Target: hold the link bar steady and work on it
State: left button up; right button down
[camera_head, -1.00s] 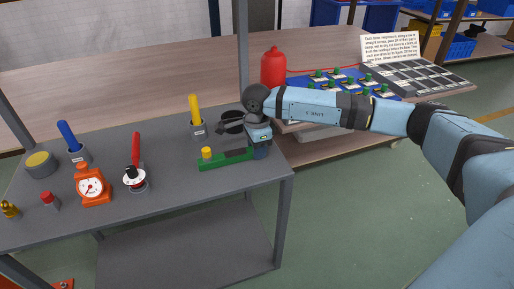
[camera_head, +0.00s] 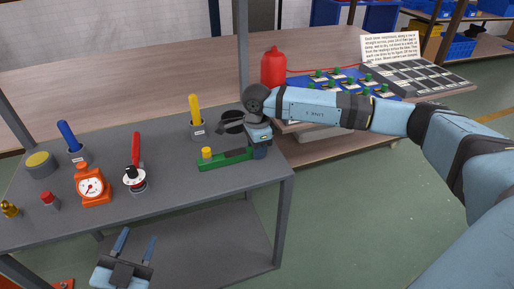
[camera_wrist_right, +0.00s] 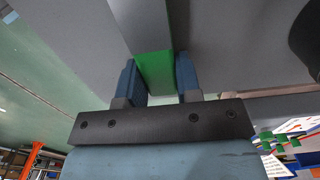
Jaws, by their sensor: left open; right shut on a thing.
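The link bar, which I take to be the green bar (camera_head: 215,164), lies near the right end of the grey table, with a yellow knob (camera_head: 207,152) at its left end. My right gripper (camera_head: 259,152) is at the bar's right end. In the right wrist view, its blue fingers (camera_wrist_right: 158,82) are shut on the green piece (camera_wrist_right: 155,68) from both sides. My left gripper (camera_head: 138,236) is open and empty, low in the head view, in front of the table's front edge and apart from the bar.
On the grey table (camera_head: 180,208) stand a yellow-handled tool (camera_head: 195,108), a red-handled dial device (camera_head: 136,165), an orange scale (camera_head: 92,185), a blue-handled tool (camera_head: 69,136) and a red button (camera_head: 48,200). A red bottle (camera_head: 273,68) stands behind. The table's front middle is clear.

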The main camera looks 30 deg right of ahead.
pick_arm(q)
jog(key=w+d+r+m+g+h, duration=0.1)
jog(key=w+d+r+m+g, duration=0.4)
jog(key=d+m, duration=0.4)
jog(key=w+d+r+m+g+h, duration=0.1)
jog(key=w+d+r+m+g, duration=0.3)
jog(key=d+m+g, duration=0.45)
jog(key=w+d+r+m+g+h, duration=0.1)
jog(key=w+d+r+m+g, duration=0.2)
jog(key=d+r+m+g, duration=0.45)
jog(key=w+d+r+m+t+y, duration=0.3)
jog(key=w+r+m+t+y, duration=0.2)
jog(key=w+y, duration=0.3)
jog(key=m+t+y, duration=0.1)
jog(key=m+y, duration=0.3)
jog(key=y, duration=0.5)
send_over(206, 149)
notch_tip(206, 149, down, 12)
jog(key=shift+r, duration=0.1)
jog(key=shift+f, duration=4.6)
